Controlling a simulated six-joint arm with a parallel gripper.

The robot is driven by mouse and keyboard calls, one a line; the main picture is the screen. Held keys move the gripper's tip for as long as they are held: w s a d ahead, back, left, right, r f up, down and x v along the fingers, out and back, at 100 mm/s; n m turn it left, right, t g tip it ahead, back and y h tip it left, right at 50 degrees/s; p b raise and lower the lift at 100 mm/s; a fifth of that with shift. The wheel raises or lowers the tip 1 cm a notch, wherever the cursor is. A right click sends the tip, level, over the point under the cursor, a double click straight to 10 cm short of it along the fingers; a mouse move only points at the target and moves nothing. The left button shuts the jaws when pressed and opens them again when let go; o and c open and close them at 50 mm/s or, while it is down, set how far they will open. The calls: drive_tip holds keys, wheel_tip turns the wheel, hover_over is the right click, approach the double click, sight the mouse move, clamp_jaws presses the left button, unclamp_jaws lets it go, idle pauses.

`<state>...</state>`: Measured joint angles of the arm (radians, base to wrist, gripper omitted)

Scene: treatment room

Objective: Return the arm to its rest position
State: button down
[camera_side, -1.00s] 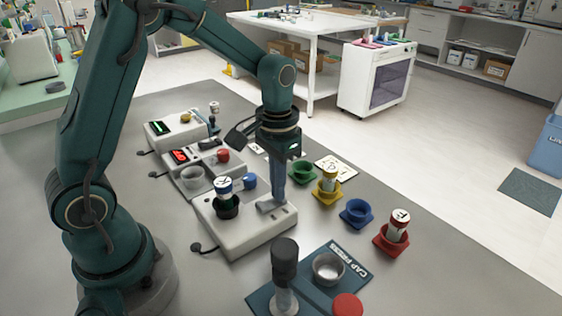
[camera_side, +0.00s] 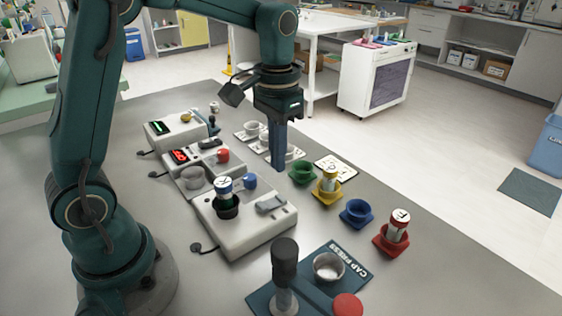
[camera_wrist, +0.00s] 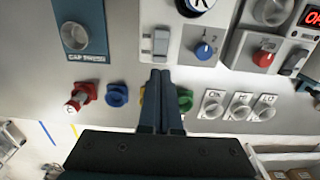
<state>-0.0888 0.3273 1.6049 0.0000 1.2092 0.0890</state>
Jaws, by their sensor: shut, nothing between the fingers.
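My gripper (camera_side: 278,160) is shut and empty. It points down above the table (camera_side: 330,240), near the far edge of a grey device with a blue knob (camera_side: 250,181). In the wrist view my gripper (camera_wrist: 161,80) shows its fingers pressed together, with nothing between them. They hide part of the yellow holder (camera_wrist: 143,100). A vial with a white and blue cap (camera_side: 223,187) stands in a black socket on the grey device.
Green (camera_side: 302,172), yellow (camera_side: 328,190), blue (camera_side: 357,212) and red (camera_side: 391,242) holders stand along the table's right side. The yellow and red ones hold vials. A cap press (camera_side: 340,275) stands at the front. Two more devices, one with a red display (camera_side: 180,156), stand behind.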

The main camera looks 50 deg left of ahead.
drive_tip(key=shift+r, duration=0.15)
drive_tip(key=s+d+r+t, duration=0.2)
drive_tip(key=s+r+t, duration=0.1)
drive_tip(key=s+r, duration=0.25)
drive_tip(key=s+f+t, duration=0.2)
drive_tip(key=s, duration=0.5)
drive_tip(key=shift+s+d+f+t, duration=0.25)
drive_tip(key=shift+s+d+t, duration=0.05)
drive_tip(key=shift+s, duration=0.05)
idle(0.6)
